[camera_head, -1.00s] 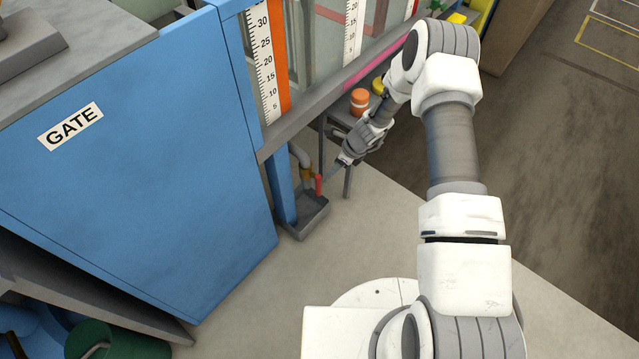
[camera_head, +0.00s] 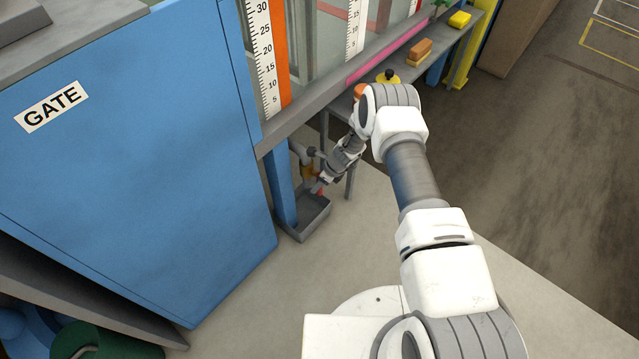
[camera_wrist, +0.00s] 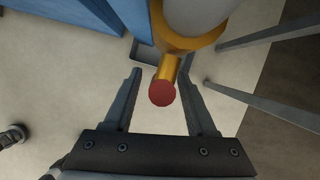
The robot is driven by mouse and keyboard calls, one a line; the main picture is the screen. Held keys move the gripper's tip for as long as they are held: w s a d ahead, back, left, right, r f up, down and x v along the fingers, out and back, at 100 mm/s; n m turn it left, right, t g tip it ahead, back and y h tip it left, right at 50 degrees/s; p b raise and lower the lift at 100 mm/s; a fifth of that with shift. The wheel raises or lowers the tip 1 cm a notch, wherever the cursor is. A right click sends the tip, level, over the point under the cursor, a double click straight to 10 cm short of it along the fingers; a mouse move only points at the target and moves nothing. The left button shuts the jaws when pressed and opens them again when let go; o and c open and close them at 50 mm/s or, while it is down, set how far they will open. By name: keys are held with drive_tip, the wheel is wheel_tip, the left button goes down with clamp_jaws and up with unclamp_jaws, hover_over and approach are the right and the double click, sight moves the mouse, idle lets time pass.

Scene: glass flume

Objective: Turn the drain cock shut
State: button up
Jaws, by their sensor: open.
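The drain cock shows in the wrist view as a brass body (camera_wrist: 190,40) on a pale pipe (camera_wrist: 195,14), with a red-tipped lever (camera_wrist: 162,93) pointing toward the camera. My gripper (camera_wrist: 164,78) is open, with one finger on each side of the lever. I cannot tell whether either finger touches it. In the head view my gripper (camera_head: 319,180) is at the cock, and the brass part (camera_head: 307,172) and a bit of red (camera_head: 318,190) show beside it. The rest of the lever is hidden there by my gripper.
A grey drip tray (camera_head: 306,218) stands on the floor below the cock. The blue gate housing (camera_head: 150,170) is at the left. Table legs (camera_wrist: 265,35) stand right of the cock.

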clamp_jaws()
idle(1.4)
